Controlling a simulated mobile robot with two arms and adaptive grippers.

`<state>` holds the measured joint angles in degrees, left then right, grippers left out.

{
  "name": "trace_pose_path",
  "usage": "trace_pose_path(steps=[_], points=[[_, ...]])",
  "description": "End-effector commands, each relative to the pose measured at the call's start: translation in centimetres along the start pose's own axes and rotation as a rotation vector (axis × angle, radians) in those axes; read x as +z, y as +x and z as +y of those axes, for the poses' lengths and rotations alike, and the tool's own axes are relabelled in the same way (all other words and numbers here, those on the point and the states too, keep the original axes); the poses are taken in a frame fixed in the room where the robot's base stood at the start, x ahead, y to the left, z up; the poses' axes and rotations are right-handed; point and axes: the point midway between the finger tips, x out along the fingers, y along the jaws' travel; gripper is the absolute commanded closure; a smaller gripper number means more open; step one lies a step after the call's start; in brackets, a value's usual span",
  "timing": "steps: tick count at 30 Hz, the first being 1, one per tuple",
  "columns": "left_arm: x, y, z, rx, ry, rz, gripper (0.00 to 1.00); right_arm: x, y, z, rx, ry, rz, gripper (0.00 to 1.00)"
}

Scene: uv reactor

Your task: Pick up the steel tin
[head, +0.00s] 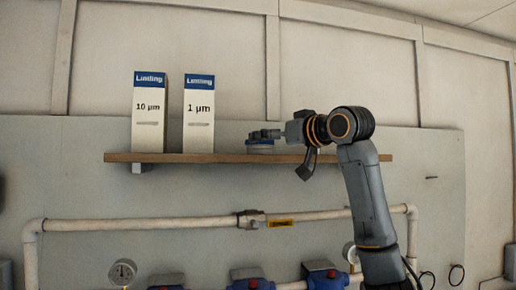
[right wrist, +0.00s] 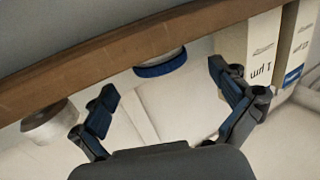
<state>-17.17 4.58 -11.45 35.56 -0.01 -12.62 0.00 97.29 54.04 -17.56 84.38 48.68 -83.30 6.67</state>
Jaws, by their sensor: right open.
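In the right wrist view, which looks upside down, a grey, metallic-looking round tin (right wrist: 52,122) sits against the shelf at the left, outside my fingers; I take it as the steel tin. I cannot make it out in the head view, where my right arm covers part of the shelf. A round container with a blue band (right wrist: 160,66) is ahead of the gap between my fingers; it also shows in the head view (head: 260,148). My right gripper (right wrist: 163,84) is open and empty; in the head view it (head: 264,134) is just above the blue-banded container. My left gripper is not in view.
The wooden shelf (head: 220,158) holds two tall white boxes, marked 10 µm (head: 149,115) and 1 µm (head: 199,116), left of my right gripper. A pale pipe (head: 170,223) runs below, with a gauge (head: 122,272) and blue housings (head: 250,280). The wall stands close behind the shelf.

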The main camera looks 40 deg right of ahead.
Motion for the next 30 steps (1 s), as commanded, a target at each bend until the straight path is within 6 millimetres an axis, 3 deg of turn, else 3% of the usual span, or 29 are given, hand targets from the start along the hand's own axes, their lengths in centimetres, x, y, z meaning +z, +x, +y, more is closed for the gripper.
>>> trace_pose_path(steps=[2,5,10,17,26,27,30], points=[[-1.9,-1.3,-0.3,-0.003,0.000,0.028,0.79,-0.3,1.2,0.0,0.001,0.000,-0.005,0.01],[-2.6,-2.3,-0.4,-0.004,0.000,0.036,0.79,-0.2,2.6,0.0,0.000,0.000,-0.005,0.01],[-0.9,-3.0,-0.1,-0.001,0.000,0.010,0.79,0.0,4.3,0.0,0.000,0.001,-0.002,0.01],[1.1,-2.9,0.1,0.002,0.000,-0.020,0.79,0.2,4.5,0.0,0.000,0.000,0.000,0.01],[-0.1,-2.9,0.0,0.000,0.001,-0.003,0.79,0.1,4.5,0.0,0.000,0.000,0.000,0.58],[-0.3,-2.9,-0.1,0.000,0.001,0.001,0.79,0.1,4.5,0.0,0.000,0.000,0.000,0.62],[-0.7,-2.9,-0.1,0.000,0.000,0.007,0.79,0.1,4.5,0.0,0.000,0.000,0.001,0.63]])
